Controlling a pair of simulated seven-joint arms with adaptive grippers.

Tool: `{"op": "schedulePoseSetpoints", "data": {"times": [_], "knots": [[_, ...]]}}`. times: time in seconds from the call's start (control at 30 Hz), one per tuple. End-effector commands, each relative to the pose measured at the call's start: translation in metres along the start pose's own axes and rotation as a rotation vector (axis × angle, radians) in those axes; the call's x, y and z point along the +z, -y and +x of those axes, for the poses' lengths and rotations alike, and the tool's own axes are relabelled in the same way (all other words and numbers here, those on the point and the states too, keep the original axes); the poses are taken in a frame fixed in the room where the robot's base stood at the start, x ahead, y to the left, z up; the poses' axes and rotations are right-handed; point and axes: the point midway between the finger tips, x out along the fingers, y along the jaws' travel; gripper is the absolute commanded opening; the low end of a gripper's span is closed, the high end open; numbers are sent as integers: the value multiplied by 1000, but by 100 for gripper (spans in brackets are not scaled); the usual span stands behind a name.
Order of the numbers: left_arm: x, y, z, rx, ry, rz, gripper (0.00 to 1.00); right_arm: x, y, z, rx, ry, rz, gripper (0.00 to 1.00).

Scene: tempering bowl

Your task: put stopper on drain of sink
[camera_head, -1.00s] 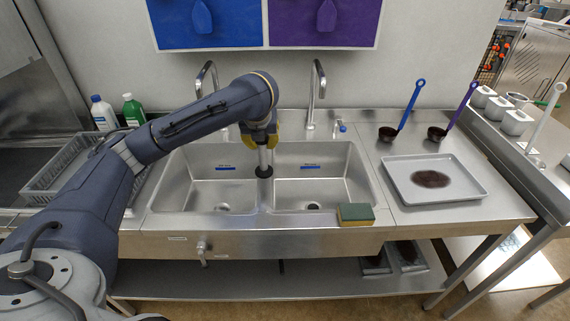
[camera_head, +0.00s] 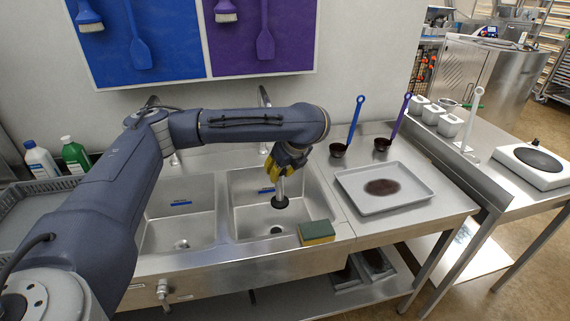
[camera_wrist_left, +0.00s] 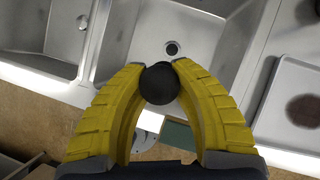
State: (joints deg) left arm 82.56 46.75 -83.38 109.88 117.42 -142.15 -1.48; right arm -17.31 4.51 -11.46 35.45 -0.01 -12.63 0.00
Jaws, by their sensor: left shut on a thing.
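My left gripper (camera_head: 283,165) has yellow fingers and is shut on the stopper (camera_head: 281,201), a pale upright stem with a black round end pointing down. The stopper hangs over the right basin of the steel double sink (camera_head: 246,221). The right basin's dark drain (camera_head: 277,230) lies uncovered below it, slightly toward the front. In the left wrist view the stopper's black round end (camera_wrist_left: 160,84) sits between the yellow fingertips (camera_wrist_left: 160,68), and the drain (camera_wrist_left: 172,48) shows beyond it, apart from it. My right gripper is not in view.
The left basin has its own open drain (camera_head: 181,245). A green and yellow sponge (camera_head: 317,232) lies on the sink's front right rim. A metal tray (camera_head: 417,190) with a brown patch and two ladles (camera_head: 338,150) are on the counter to the right. Faucets stand behind the basins.

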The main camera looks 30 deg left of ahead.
Motion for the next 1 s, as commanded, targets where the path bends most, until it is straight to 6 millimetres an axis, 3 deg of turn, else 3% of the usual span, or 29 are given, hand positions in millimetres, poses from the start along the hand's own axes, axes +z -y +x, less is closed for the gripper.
{"op": "schedulePoseSetpoints", "data": {"times": [0.43,1.0], "knots": [[-4,-1,6,62,-6,-115,0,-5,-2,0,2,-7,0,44],[-32,-1,54,62,-7,-112,0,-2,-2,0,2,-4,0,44]]}}
